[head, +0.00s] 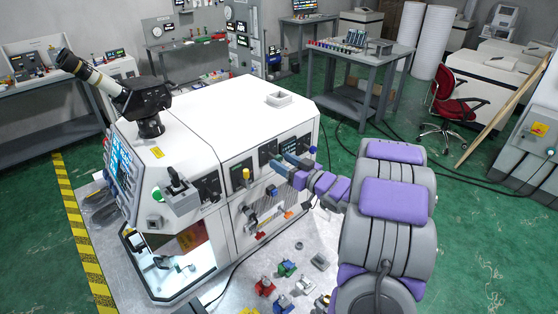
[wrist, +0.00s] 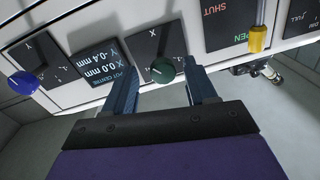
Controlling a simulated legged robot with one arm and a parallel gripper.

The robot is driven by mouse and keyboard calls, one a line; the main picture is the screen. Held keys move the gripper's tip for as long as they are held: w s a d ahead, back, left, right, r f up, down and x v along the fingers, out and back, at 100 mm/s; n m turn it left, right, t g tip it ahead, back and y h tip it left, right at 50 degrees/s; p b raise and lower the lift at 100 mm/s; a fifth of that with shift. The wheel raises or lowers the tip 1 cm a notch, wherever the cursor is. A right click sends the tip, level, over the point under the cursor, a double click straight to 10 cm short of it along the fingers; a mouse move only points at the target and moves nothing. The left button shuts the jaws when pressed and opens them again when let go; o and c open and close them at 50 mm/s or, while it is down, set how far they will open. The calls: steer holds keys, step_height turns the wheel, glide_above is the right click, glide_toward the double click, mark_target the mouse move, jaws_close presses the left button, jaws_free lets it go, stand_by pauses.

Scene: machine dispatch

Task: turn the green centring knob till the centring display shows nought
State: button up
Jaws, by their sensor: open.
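The green knob (wrist: 162,70) sits on a dark plate marked X on the white machine's side. The centring display (wrist: 103,63) beside it reads X 0.0 mm and Y -0.4 mm, tilted in the wrist view. My gripper (wrist: 161,66) is open, with one finger on each side of the green knob. I see a gap on both sides, so the fingers do not look closed on it. In the head view my gripper (head: 284,164) is at the machine's side panel and the green knob cannot be made out there.
A blue knob (wrist: 22,84) on a plate marked Y is left of the display; it also shows in the head view (head: 312,149). A yellow-ended lever (wrist: 259,38) by a SHUT/OPEN plate is close on the right. Small coloured parts (head: 286,268) lie below.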

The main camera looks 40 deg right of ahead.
mark_target(274, 156)
steer(key=shift+x, duration=1.25)
steer(key=shift+a, duration=0.1)
steer(key=c, duration=1)
steer(key=shift+c, duration=0.2)
steer(key=shift+p, duration=0.8)
steer(key=o, duration=1)
steer(key=shift+o, duration=0.2)
